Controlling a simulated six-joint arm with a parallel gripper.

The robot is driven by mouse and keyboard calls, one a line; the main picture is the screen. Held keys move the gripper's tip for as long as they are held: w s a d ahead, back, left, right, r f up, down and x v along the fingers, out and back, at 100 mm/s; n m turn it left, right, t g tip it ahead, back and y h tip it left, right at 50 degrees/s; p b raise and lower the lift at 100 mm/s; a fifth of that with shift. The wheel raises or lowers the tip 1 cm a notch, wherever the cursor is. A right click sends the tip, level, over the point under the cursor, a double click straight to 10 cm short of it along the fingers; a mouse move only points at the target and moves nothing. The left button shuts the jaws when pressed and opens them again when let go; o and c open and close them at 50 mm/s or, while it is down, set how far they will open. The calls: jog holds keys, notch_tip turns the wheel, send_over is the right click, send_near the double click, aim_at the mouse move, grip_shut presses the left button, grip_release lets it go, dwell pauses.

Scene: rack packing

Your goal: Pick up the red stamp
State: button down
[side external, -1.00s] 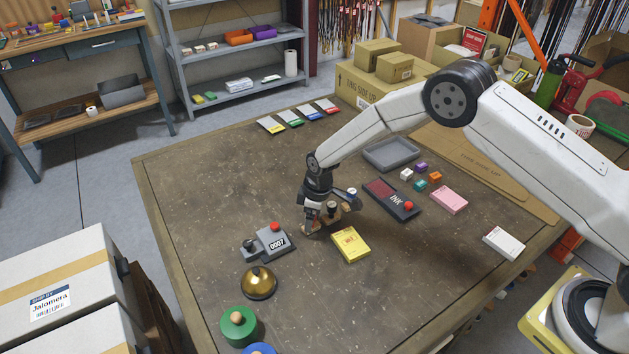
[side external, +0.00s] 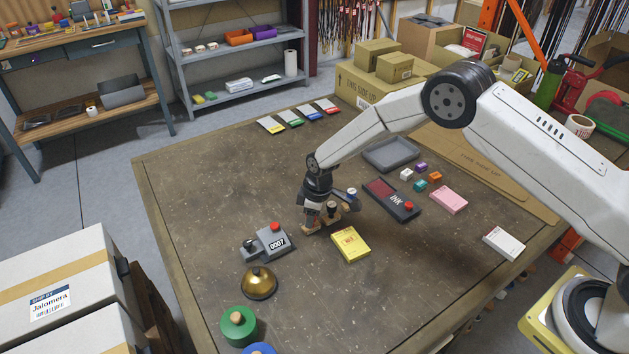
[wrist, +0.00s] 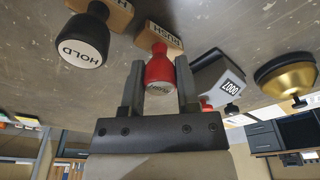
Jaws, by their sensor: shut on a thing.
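The red stamp (wrist: 159,72) shows in the wrist view, a red handle on a wooden base lettered "RUSH". My gripper (wrist: 159,88) has its two fingers on either side of that handle and is shut on it. In the side view my gripper (side external: 312,212) is low over the middle of the table and mostly hides the red stamp. I cannot tell whether its base touches the table.
A black "HOLD" stamp (wrist: 84,38) stands close beside the red one. A grey numbering machine (side external: 268,242) and a brass bell (side external: 259,283) are at the left. A yellow box (side external: 350,244) and an ink pad (side external: 392,200) lie to the right. The table's far left is clear.

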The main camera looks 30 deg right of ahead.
jog(key=shift+r, duration=0.15)
jog(key=shift+r, duration=0.45)
jog(key=shift+s+r, duration=0.2)
jog(key=shift+r, duration=1.05)
jog(key=s+d+r, duration=0.3)
jog(key=s+r, duration=0.6)
jog(key=s, duration=0.4)
jog(key=shift+s+r, duration=0.15)
jog(key=shift+r, duration=0.05)
